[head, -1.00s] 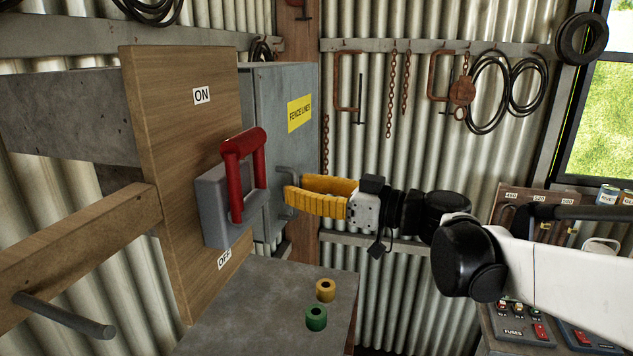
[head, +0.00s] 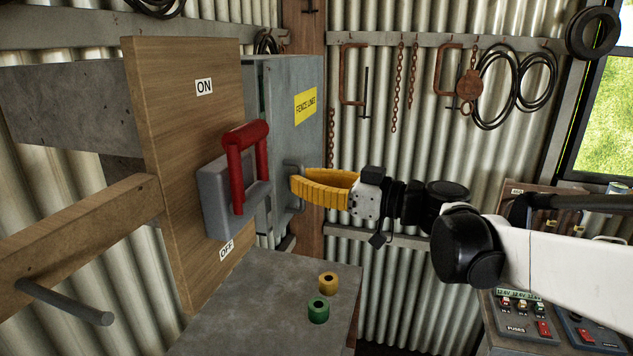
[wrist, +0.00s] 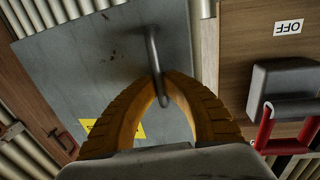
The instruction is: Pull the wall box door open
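The wall box (head: 285,125) is a grey metal cabinet behind the wooden switch board, with a yellow FENCE LINES label on its door (head: 306,140). The door looks slightly ajar, with a narrow dark gap along its near left edge. A grey bar handle (head: 299,207) stands out from the door. My gripper (head: 294,184) has its yellow fingers closed around this handle. In the wrist view the handle (wrist: 152,50) runs between the fingertips (wrist: 164,88), which nearly meet. The inside of the box is hidden.
A wooden board (head: 180,120) with a red-handled switch (head: 236,185) stands close left of the box. Clamps and chains hang on the back wall.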

